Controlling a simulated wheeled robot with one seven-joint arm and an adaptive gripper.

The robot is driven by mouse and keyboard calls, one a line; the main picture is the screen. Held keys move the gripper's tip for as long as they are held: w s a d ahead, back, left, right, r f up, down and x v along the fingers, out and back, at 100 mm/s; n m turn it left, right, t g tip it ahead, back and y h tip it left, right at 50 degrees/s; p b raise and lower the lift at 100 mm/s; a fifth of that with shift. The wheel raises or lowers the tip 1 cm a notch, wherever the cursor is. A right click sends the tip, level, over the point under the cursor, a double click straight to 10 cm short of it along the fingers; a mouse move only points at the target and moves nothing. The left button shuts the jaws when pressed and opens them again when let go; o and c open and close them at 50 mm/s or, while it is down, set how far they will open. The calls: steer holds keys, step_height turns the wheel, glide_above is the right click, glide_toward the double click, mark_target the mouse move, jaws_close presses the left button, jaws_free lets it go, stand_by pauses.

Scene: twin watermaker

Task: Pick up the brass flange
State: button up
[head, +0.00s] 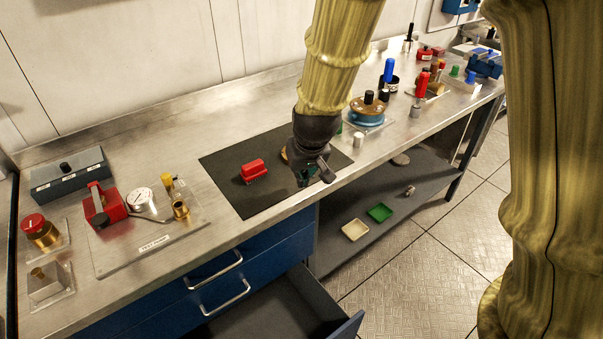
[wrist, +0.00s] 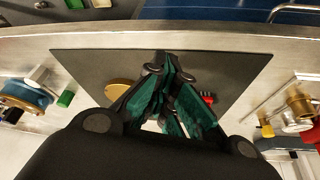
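A round brass disc, which looks like the brass flange, lies on the black mat (head: 232,188). In the head view only a sliver of the flange (head: 284,155) shows beside my wrist. The wrist view shows the flange (wrist: 119,89) left of my fingers, partly covered by the left finger's linkage. My gripper (wrist: 170,72) points down over the mat, near its front edge. Its green-padded fingers converge and look shut, with nothing seen between them. In the head view the gripper (head: 315,175) is in front of and right of the flange, apart from it.
A red brush-like block (head: 253,171) lies on the mat. A test-pump plate (head: 150,240) with a gauge and brass fitting is at left. An open drawer (head: 280,312) juts out below; a lower shelf (head: 385,245) holds trays.

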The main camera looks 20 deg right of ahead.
steer(key=o, duration=1.8)
steer(key=shift+c, duration=0.2)
steer(key=shift+r, duration=0.1)
